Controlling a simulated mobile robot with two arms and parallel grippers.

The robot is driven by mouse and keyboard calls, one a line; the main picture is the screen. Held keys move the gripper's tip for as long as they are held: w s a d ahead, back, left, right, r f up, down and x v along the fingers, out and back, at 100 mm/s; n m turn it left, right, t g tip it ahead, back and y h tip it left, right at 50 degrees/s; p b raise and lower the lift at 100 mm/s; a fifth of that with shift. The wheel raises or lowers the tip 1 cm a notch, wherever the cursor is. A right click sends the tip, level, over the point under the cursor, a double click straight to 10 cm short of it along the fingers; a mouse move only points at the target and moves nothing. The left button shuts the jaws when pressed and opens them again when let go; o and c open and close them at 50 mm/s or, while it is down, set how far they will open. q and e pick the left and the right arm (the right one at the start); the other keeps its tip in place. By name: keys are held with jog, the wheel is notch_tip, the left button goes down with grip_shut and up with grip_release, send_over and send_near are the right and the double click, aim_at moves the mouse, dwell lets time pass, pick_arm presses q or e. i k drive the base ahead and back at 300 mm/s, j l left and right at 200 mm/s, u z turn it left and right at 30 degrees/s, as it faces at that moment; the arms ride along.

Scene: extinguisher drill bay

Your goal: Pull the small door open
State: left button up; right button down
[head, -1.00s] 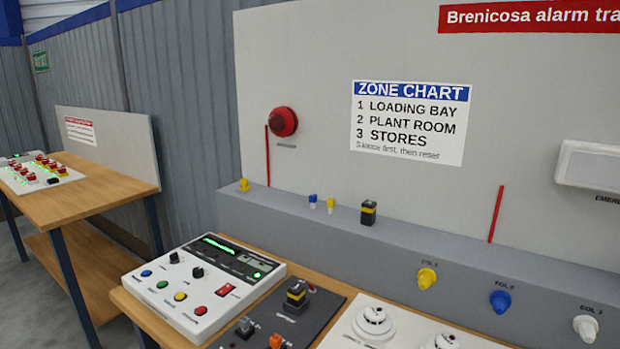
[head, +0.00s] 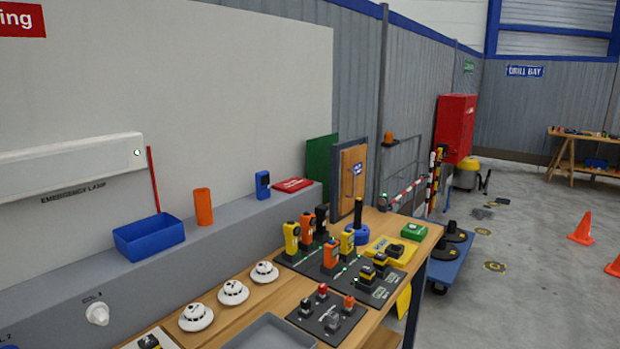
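A small wooden door (head: 350,186) with a blue label stands upright in a dark blue-grey frame (head: 335,190) at the far end of the workbench. I see it at a slant, and it looks shut in its frame, though a slight gap would be too small to tell. A dark upright cylinder and a blue round item stand in front of its lower part. No handle can be made out clearly. Neither of my grippers is in view.
The workbench (head: 232,326) holds smoke detectors (head: 233,292), yellow and orange handheld devices (head: 291,238) and a green case (head: 413,231). A blue bin (head: 149,237) sits on the grey ledge. A blue trolley (head: 447,262) stands past the bench end. Floor at right is open, with orange cones (head: 582,229).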

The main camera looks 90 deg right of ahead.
aim_at(353, 161)
jog(key=z, duration=3.05)
jog(key=i+l+u, duration=0.1)
jog(key=u, duration=0.35)
jog(key=l+u, duration=0.2)
jog(key=u, duration=0.3)
jog(key=i+l+u, duration=0.2)
jog(key=l+u, duration=0.25)
jog(key=l, duration=0.75)
jog(key=l+u, duration=0.45)
jog(key=l, duration=0.75)
